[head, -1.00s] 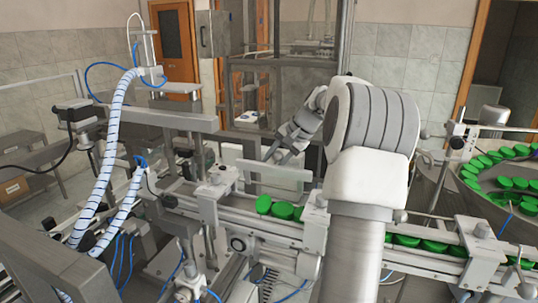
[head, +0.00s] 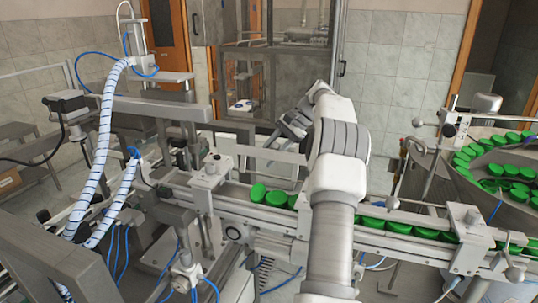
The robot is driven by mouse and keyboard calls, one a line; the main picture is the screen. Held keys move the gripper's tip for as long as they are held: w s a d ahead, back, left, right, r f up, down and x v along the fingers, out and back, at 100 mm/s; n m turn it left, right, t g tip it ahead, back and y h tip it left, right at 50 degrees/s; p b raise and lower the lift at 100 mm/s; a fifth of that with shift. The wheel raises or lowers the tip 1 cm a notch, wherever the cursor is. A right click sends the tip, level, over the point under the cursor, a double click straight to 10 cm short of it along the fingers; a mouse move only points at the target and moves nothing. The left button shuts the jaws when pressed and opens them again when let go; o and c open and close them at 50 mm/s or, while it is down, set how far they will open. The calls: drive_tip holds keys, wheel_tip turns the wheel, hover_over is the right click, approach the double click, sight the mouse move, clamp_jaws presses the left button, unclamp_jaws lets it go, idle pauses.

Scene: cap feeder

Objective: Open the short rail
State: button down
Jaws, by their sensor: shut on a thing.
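The short rail (head: 285,157) is a pale, narrow bar above and behind the conveyor, in the middle of the head view. It stands apart from the green caps below it. My gripper (head: 271,141) reaches down to it from behind, at about the middle of its upper edge. The jaws are shut on the rail, but the fingertips are small and partly hidden. My arm rises from the bottom of the view and bends over the conveyor, hiding part of the track. Green caps (head: 258,193) sit in the track, and more caps show to the right of my arm.
A clamp block (head: 210,172) stands on the conveyor just left of the rail, and another clamp block (head: 466,220) on the right. A round feeder bowl (head: 432,167) full of green caps is at the right. Ribbed hoses (head: 107,140) and a steel frame crowd the left.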

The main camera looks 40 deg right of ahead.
drive_tip(key=shift+f, duration=0.15)
drive_tip(key=c, duration=0.5)
unclamp_jaws()
drive_tip(key=shift+a, duration=0.1)
drive_tip(key=v, duration=0.7)
drive_tip(key=shift+r, duration=0.3)
drive_tip(key=shift+r, duration=0.1)
idle(0.3)
